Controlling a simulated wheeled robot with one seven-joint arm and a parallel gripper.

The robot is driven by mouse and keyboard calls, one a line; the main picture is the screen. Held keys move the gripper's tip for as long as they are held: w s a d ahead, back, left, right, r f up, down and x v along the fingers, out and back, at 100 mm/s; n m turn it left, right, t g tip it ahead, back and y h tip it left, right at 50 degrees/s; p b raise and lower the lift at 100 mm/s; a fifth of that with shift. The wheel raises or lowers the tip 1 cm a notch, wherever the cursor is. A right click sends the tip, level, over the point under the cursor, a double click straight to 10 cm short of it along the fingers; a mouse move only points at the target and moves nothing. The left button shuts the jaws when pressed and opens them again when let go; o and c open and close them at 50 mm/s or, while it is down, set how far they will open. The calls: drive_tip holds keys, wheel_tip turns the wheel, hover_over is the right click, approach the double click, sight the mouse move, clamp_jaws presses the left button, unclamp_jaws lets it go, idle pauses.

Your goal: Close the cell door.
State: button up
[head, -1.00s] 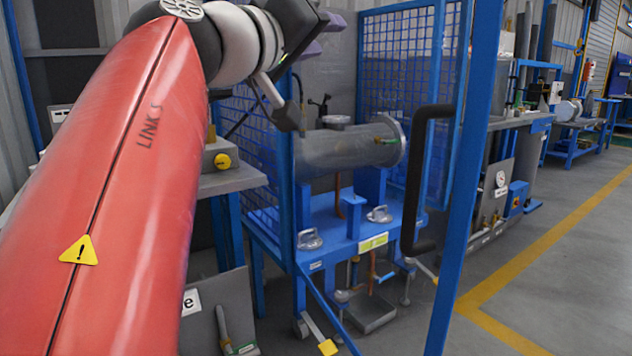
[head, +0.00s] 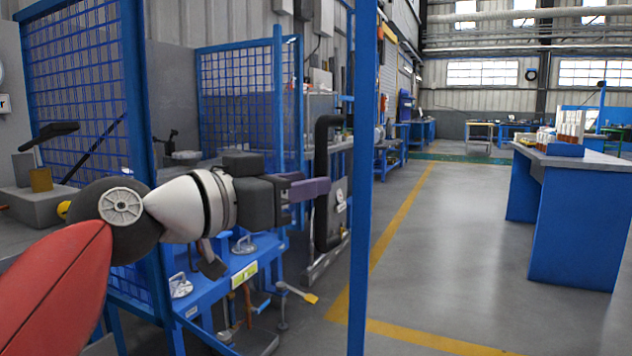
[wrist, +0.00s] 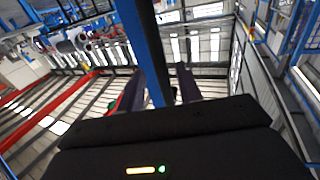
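A tall blue post (head: 365,200), apparently the edge of the cell door, stands upright right of centre in the head view. A black bar handle (head: 322,150) is beside it on its left. No door mesh shows clearly, so the door's angle is hard to tell. My gripper (head: 312,190) points right, its purple fingers overlapping the handle in the picture, short of the post. In the wrist view the fingers (wrist: 160,90) are spread apart, with a blue post (wrist: 147,45) seen between them. I cannot tell whether either finger touches the handle.
Blue mesh panels (head: 78,85) and (head: 235,95) enclose the cell. A blue stand (head: 225,270) with clamps lies below my wrist. A yellow floor line (head: 400,220) runs outside. The grey floor to the right is clear up to a blue workbench (head: 575,200).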

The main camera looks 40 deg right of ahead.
drive_tip(key=shift+d, duration=2)
clamp_jaws()
